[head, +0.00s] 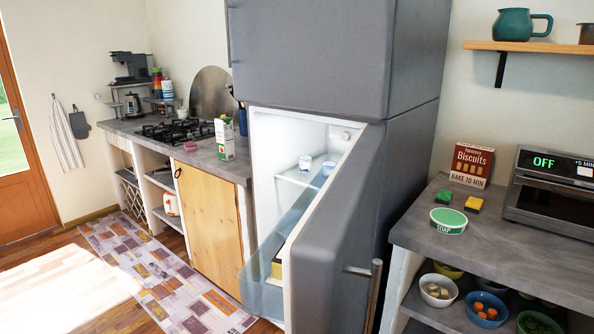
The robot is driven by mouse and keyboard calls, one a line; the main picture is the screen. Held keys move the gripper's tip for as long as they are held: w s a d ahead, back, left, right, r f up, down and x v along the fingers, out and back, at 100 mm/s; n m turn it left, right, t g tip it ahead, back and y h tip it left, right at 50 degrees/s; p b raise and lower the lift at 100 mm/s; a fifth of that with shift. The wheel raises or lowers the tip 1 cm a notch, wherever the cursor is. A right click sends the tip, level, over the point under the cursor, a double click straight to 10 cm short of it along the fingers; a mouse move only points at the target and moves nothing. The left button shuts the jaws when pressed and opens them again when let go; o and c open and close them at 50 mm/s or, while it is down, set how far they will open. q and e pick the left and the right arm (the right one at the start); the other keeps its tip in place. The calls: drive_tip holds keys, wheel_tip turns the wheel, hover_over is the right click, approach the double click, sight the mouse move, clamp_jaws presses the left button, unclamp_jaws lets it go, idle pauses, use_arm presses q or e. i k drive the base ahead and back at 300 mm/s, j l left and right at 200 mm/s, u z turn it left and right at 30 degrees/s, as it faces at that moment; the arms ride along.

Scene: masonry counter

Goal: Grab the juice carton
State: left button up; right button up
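A white and green carton (225,139), which looks like the juice carton, stands upright on the grey counter (196,152) near its right end, beside the fridge. Its front and one side show, and nothing covers it. Neither of my grippers is in view.
The grey fridge (340,215) stands with its lower door open, jutting toward me to the right of the carton. A patterned rug (160,270) lies before the left counter.

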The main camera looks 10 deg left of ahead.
sight(224, 129)
drive_tip(key=i+j, duration=0.15)
drive_tip(key=j, duration=0.75)
drive_tip(key=i+j+z, duration=0.15)
drive_tip(key=j, duration=1.7)
drive_tip(key=i+z, duration=0.05)
